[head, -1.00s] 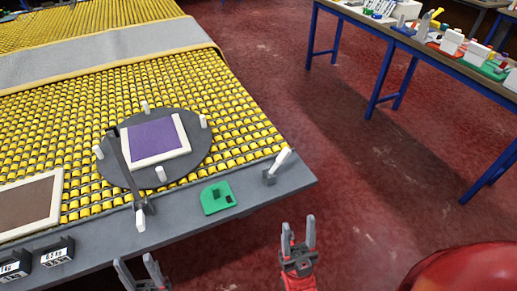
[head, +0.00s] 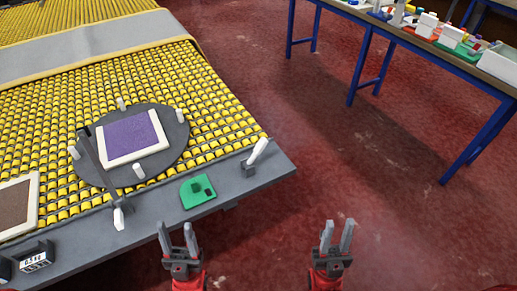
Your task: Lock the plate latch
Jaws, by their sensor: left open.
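A round dark grey plate (head: 171,132) with several white pegs lies on the yellow roller table. On it is a purple rug piece (head: 130,134) with a white border. A dark bar (head: 93,160) crosses the plate's left side and ends near a white handle (head: 118,219) at the table's front edge. A second white handle (head: 258,150) leans on a dark block near the right corner. I cannot tell which one is the plate latch. My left gripper (head: 176,230) is open and empty in front of the table edge. My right gripper (head: 338,230) is open and empty, further right over the floor.
A green block (head: 197,192) lies on the grey front edge (head: 222,183). A brown bordered piece (head: 17,208) and dark labelled weights (head: 36,257) are at the left. A blue-legged bench (head: 415,48) with parts stands at the back right. Red floor between is clear.

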